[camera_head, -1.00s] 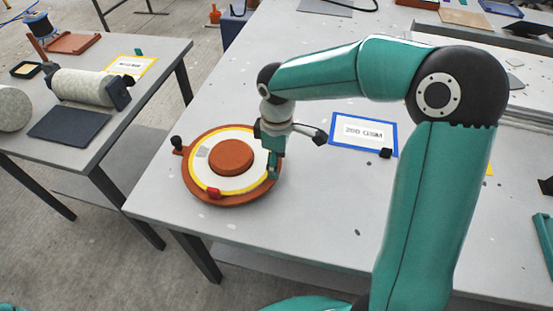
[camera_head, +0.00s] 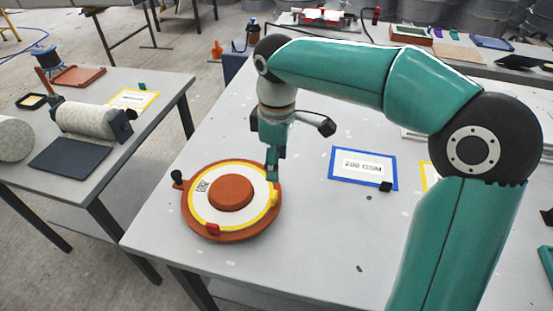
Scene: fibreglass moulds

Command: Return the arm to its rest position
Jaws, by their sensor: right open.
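My right arm reaches in from the right, over the grey-white table (camera_head: 320,235). Its gripper (camera_head: 273,170) points down at the upper right rim of a round orange mould (camera_head: 232,235). I cannot tell whether the fingertips touch the rim or are just above it. The mould has a white ring with a yellow edge, an orange hub (camera_head: 231,193), a red block (camera_head: 212,229) on its front rim and a black knob (camera_head: 177,176) at its left. A small printed patch (camera_head: 203,186) lies on the white ring. My left gripper is not in view.
A blue-framed sign reading "200 GSM" (camera_head: 362,165) lies right of the mould, with a black block (camera_head: 386,186) on its corner. A second table at left holds a fabric roll (camera_head: 85,119) and a dark mat (camera_head: 68,158). The table front is clear.

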